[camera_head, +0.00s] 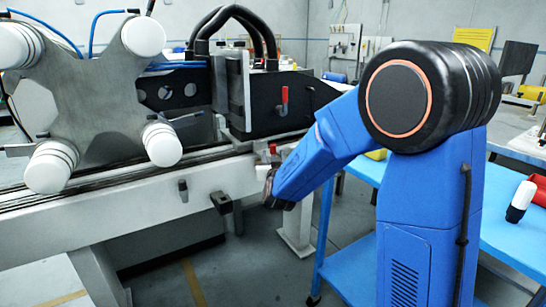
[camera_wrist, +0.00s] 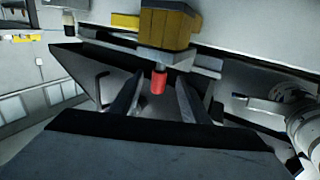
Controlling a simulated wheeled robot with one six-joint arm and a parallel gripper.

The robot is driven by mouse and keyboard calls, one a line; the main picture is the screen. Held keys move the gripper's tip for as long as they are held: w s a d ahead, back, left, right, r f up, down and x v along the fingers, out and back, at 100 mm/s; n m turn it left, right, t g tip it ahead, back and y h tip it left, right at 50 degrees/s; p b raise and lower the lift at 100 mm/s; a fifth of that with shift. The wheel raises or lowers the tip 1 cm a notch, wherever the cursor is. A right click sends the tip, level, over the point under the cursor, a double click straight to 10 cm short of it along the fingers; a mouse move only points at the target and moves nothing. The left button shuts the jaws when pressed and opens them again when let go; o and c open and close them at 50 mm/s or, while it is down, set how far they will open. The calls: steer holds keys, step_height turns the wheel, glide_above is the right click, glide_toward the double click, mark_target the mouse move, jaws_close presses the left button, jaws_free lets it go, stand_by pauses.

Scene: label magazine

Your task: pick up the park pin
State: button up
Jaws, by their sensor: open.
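A small red cylinder, which looks like the head of the park pin (camera_wrist: 158,83), shows in the wrist view between and just beyond the fingertips of my gripper (camera_wrist: 160,91). The fingers stand apart on either side of it, and I see no contact. Its lower part is dark or hidden. In the head view a small red knob (camera_head: 272,148) at the machine's edge, just above the end of my blue arm, is probably the same pin. My gripper is largely hidden there behind the arm.
A yellow block (camera_wrist: 168,25) on a grey bracket stands just past the pin. A red-handled lever (camera_head: 284,98) is on the black housing (camera_head: 262,104). A white rail beam (camera_head: 130,195) runs along the machine. A blue table (camera_head: 510,240) with a white-and-black bottle (camera_head: 520,200) is at right.

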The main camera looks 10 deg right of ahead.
mark_target(273, 152)
steer(key=w, duration=0.4)
steer(key=shift+w+d, duration=0.15)
steer(key=shift+d, duration=0.25)
jaws_close()
